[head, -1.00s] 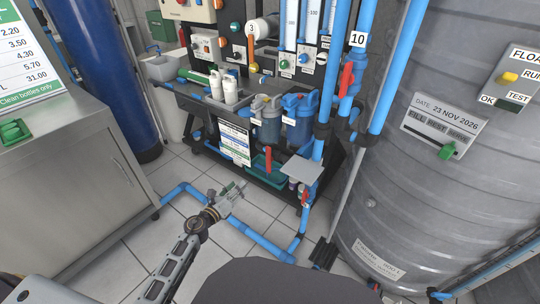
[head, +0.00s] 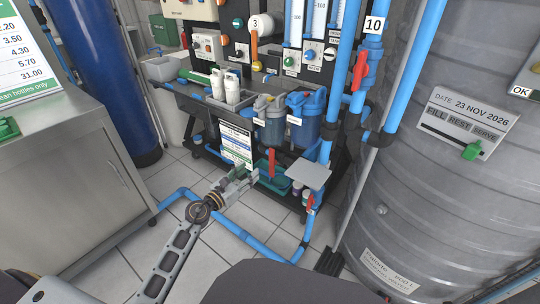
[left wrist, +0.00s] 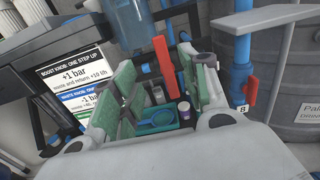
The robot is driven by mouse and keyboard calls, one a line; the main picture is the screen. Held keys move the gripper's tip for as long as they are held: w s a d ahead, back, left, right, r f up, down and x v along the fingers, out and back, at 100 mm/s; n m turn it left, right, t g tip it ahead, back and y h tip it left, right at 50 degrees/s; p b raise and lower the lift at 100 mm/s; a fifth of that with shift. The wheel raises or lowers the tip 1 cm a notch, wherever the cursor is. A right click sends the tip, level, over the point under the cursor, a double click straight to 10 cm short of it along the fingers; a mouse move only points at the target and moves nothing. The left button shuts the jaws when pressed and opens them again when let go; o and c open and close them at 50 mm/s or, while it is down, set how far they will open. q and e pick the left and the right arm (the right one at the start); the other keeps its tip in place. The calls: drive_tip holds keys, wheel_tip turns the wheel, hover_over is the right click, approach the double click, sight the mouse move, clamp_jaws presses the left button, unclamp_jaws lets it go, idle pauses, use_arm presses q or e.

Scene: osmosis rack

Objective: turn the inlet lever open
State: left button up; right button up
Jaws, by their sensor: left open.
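Several red levers show, and none bears a readable inlet label. One red lever (head: 271,162) stands nearly upright at the low front of the rack. In the left wrist view the same lever (left wrist: 163,58) shows ahead, between the finger lines and slightly tilted. My left gripper (head: 250,176) is open and empty, just left of and below this lever, apart from it as far as I can tell. In the left wrist view its green-padded fingers (left wrist: 168,90) spread on both sides. My right gripper is not in view.
Another red lever (head: 360,70) is on the pipe labelled 10. A low red lever (head: 310,202) sits on the pipe labelled 8 (left wrist: 242,109). A grey plate (head: 308,173) juts out nearby. A teal tray (head: 275,183) lies below. A blue floor pipe (head: 240,233) runs under my arm.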

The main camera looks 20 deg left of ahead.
use_arm(q)
drive_tip(key=shift+w, duration=0.15)
approach(271, 153)
drive_tip(key=shift+w, duration=1.15)
drive_tip(key=shift+d+b+x, duration=0.15)
drive_tip(key=shift+b+x, duration=0.25)
drive_tip(key=shift+x, duration=0.55)
drive_tip(key=shift+d+b+x, duration=0.15)
drive_tip(key=shift+b+x, duration=0.2)
drive_tip(key=shift+x, duration=0.6)
drive_tip(key=shift+b+x, duration=0.3)
drive_tip(key=shift+x, duration=0.55)
drive_tip(key=shift+w+d, duration=0.3)
drive_tip(key=shift+w, duration=0.3)
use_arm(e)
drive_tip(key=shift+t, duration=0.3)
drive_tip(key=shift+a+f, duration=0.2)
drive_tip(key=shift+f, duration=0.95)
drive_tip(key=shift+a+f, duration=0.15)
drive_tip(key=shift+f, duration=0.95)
use_arm(q)
drive_tip(key=shift+c, duration=0.4)
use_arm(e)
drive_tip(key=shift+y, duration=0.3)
use_arm(q)
drive_tip(key=c, duration=0.7)
clamp_jaws()
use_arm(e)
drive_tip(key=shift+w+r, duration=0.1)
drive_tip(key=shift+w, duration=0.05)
